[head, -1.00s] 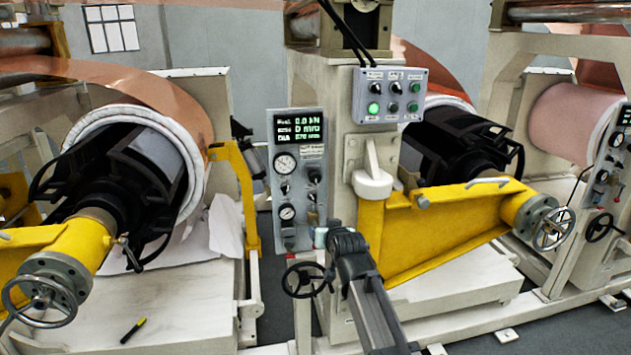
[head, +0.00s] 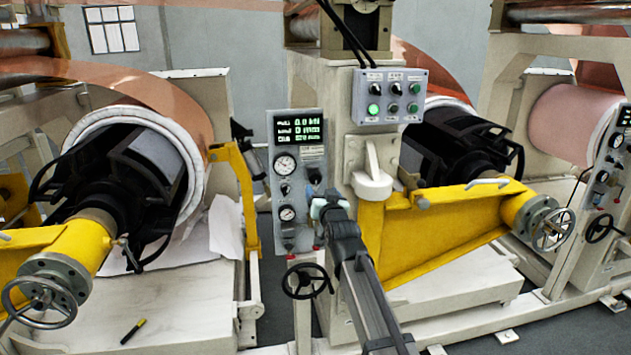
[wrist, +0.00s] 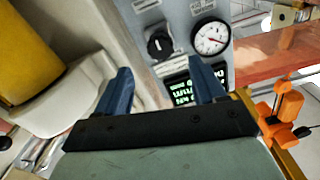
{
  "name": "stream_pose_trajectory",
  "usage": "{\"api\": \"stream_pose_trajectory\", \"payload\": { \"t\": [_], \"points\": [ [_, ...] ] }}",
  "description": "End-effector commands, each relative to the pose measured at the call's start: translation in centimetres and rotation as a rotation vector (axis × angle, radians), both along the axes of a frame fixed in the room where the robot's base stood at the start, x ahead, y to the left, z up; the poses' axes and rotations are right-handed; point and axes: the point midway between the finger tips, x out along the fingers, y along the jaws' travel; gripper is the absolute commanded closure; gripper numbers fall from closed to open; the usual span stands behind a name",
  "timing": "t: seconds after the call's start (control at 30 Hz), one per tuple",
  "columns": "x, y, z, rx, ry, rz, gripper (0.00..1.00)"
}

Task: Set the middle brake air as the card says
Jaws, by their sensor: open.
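The middle stand's grey control panel (head: 257,170) has a green-lit display (head: 298,128), an upper gauge (head: 284,163), a lower gauge (head: 286,213) and small black knobs (head: 285,188). A pale label (head: 312,151) sits under the display; its writing is too small to read. My gripper (head: 321,207) is in front of the panel's lower right, covering part of it. In the wrist view my gripper (wrist: 165,82) is open with nothing between its blue fingers. Beyond them show a black knob (wrist: 160,45), a round gauge (wrist: 211,38) and the display (wrist: 183,92).
A grey button box (head: 390,97) with a green lamp is above right of the panel. A black handwheel (head: 307,281) is below it. A yellow arm (head: 430,235) stands close on the right. A copper roll (head: 150,120) is at left.

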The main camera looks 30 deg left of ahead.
Motion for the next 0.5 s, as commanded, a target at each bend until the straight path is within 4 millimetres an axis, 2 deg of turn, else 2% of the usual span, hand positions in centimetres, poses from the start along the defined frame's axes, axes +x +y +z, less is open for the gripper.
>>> {"api": "stream_pose_trajectory", "payload": {
  "t": [0.03,0.2,0.5],
  "points": [
    [0.9,0.9,0.0,0.0,0.0,0.0,0.31],
    [3.1,3.1,0.1,0.0,0.0,0.0,0.31],
    [6.2,6.2,0.0,0.0,0.0,0.0,0.31]
  ]
}}
